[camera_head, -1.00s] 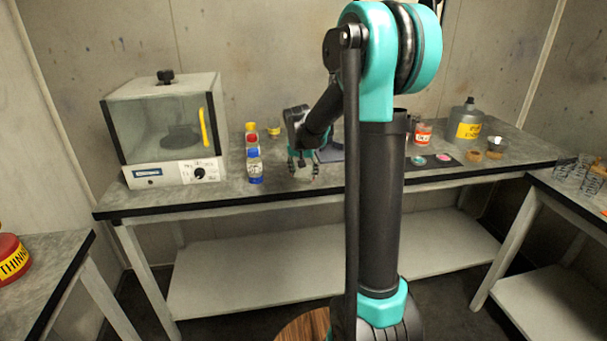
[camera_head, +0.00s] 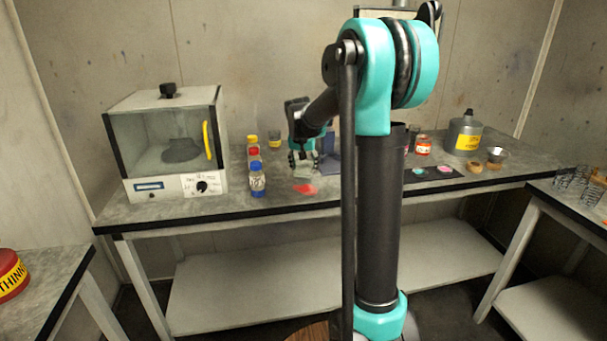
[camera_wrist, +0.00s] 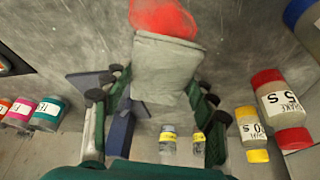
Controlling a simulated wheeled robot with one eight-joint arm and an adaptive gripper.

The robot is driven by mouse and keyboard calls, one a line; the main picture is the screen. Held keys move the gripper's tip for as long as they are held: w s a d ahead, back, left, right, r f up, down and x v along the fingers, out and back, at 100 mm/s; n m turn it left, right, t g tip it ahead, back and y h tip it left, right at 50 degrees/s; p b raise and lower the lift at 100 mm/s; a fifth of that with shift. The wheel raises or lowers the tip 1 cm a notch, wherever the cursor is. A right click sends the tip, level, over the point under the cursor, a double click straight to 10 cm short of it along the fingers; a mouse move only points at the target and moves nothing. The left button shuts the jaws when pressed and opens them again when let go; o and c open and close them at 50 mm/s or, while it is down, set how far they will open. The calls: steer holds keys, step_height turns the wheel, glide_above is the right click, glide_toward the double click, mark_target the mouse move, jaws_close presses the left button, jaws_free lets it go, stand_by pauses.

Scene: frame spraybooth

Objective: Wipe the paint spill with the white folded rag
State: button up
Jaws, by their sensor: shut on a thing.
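The red paint spill (camera_head: 305,188) lies on the grey workbench near its front edge, and it shows at the top of the wrist view (camera_wrist: 163,17). The folded rag (camera_wrist: 165,70), greyish white, is held between the fingers of my gripper (camera_wrist: 150,105). In the wrist view the rag's far edge borders or overlaps the near side of the spill; whether it touches the bench I cannot tell. In the head view my gripper (camera_head: 303,160) is just behind the spill, with the rag (camera_head: 303,174) below its fingers.
Bottles with blue (camera_head: 257,180), red (camera_head: 254,153) and yellow caps stand left of the spill. A glass-fronted cabinet (camera_head: 165,145) is further left. A blue-grey object (camera_head: 333,160) stands close right of my gripper. A grey can (camera_head: 464,132) and small cups are at the right.

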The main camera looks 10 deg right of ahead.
steer(key=shift+r, duration=1.15)
